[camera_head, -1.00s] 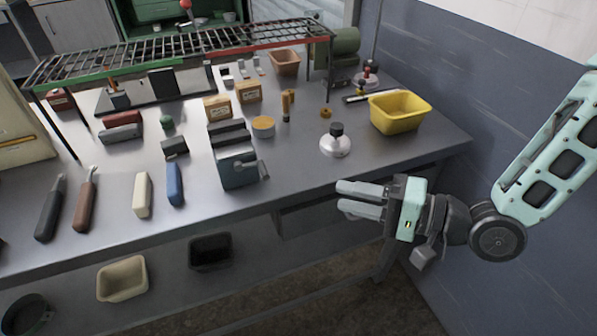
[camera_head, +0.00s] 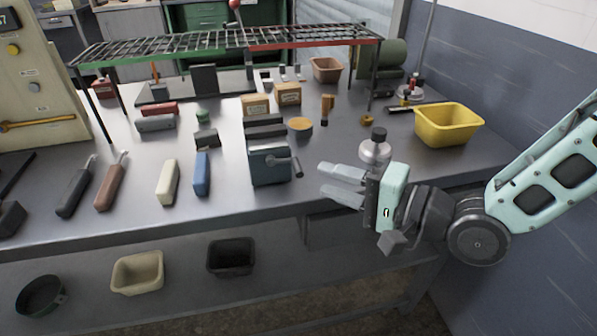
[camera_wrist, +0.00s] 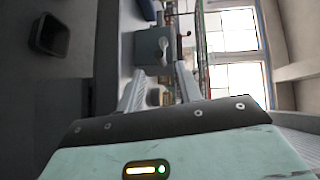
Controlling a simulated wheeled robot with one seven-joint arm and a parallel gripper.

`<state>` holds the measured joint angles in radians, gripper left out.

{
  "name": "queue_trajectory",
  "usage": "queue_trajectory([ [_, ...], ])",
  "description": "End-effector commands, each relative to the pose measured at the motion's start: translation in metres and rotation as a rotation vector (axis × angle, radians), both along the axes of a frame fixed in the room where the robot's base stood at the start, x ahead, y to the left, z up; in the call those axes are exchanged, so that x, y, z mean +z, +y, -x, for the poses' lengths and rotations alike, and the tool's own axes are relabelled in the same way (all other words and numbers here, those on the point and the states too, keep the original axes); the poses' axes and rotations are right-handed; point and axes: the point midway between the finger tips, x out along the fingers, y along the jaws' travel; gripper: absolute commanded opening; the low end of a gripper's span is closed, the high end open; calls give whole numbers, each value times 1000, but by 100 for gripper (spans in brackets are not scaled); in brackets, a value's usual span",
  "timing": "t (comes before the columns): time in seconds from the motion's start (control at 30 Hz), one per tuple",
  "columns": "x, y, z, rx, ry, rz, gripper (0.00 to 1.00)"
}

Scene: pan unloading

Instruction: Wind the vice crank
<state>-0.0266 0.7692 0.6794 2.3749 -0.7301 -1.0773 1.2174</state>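The vice (camera_head: 268,160) is a blue-grey block with grey jaws at the front edge of the bench. Its crank (camera_head: 287,163) sticks out from its right side. My gripper (camera_head: 342,184) is to the right of the crank, with its fingers pointing left at it and a gap between. The two fingers are apart with nothing between them. In the wrist view the vice (camera_wrist: 150,47) and crank (camera_wrist: 164,44) lie ahead, beyond the open fingertips (camera_wrist: 160,88).
A silver flask with a black cap (camera_head: 375,148) stands just behind my gripper. A yellow bin (camera_head: 448,124) is at the right. A blue block (camera_head: 202,174) and a cream block (camera_head: 168,182) lie left of the vice. A wire rack (camera_head: 230,42) spans the back.

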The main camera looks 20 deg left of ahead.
Motion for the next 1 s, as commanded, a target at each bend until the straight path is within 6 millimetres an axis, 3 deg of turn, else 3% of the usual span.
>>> queue_trajectory([
  [0.1, -2, 25, -5, 3, 0, -1, 35],
  [0.33, -6, 58, -14, 2, 0, 0, 35],
  [0.5, -7, 69, -17, 0, 1, 0, 35],
  [0.8, -7, 70, -17, 0, 1, 1, 35],
  [0.93, -7, 70, -17, 0, 0, 1, 0],
  [1.0, -7, 70, -17, 0, 0, 1, 0],
])
